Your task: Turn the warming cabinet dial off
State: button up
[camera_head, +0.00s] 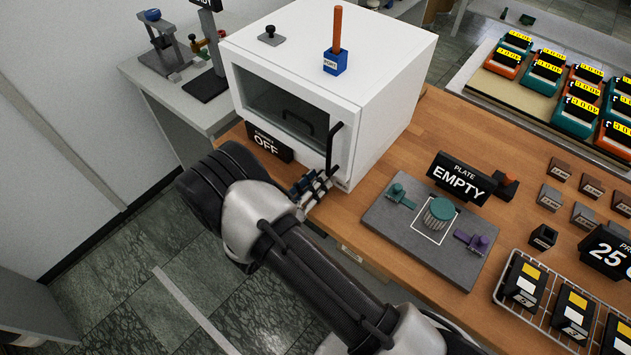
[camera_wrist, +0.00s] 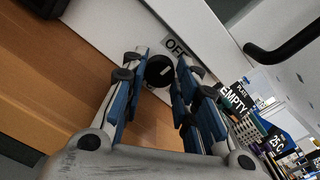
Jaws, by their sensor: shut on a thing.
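The white warming cabinet (camera_head: 390,75) stands on the wooden bench, its dark-windowed door closed. A black sign (camera_head: 266,143) in front of it reads OFF. In the wrist view the round black dial (camera_wrist: 160,70), with a white mark, sits on the cabinet's white front beside an OFF label (camera_wrist: 175,46). My gripper (camera_wrist: 161,62) has its two fingers on either side of the dial, shut on it. In the head view my gripper (camera_head: 312,187) is low at the cabinet's front right corner; the dial is hidden there by my arm and gripper.
The cabinet's black door handle (camera_head: 331,150) juts out just above my gripper. A grey plate (camera_head: 425,232) with a teal knob and an EMPTY sign (camera_head: 461,178) lies to the right. A wire rack (camera_head: 510,270) holds black blocks. Some bare bench lies between cabinet and plate.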

jog(key=shift+n, duration=0.4)
jog(key=o, duration=1.1)
jog(key=shift+c, duration=0.2)
jog(key=shift+m, duration=0.3)
